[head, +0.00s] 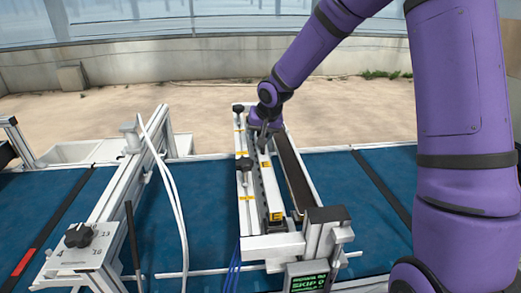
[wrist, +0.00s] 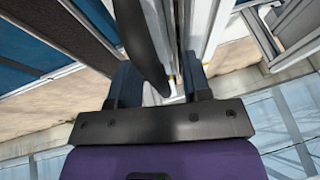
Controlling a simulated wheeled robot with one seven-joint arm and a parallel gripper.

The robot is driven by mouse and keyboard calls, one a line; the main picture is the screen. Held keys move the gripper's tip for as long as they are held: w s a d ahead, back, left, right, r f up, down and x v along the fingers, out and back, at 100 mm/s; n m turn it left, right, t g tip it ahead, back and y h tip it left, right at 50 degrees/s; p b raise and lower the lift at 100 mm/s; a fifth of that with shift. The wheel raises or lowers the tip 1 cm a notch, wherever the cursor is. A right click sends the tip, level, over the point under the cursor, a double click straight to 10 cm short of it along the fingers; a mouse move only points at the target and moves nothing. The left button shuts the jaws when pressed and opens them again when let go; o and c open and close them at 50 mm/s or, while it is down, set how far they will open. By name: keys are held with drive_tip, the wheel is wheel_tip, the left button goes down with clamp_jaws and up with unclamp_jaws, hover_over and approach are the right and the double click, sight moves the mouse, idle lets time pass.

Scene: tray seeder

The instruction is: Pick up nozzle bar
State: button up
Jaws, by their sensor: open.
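The likely nozzle bar (head: 268,186) is a long, narrow, pale metal bar with a yellow label at its near end. It lies lengthwise in the seeder frame (head: 243,206), in the middle of the head view. My gripper (head: 263,140) is over the far part of the bar, pointing down. In the wrist view, the open fingers (wrist: 160,80) stand on either side of a dark curved piece and a narrow pale strip. I cannot tell whether either finger touches the bar. The bar's far end is hidden behind my gripper.
A dark strip (head: 294,178) runs right of the bar. A control box with a lit display (head: 307,282) stands at the near end. A metal gantry (head: 128,180) with a black knob (head: 78,235) and white hoses (head: 174,195) stand left. The blue belt (head: 360,205) has clear room.

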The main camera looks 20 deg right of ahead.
clamp_jaws()
wheel_tip(320, 180, up, 10)
drive_tip(key=shift+r, duration=0.1)
drive_tip(key=shift+d, duration=0.1)
idle(0.6)
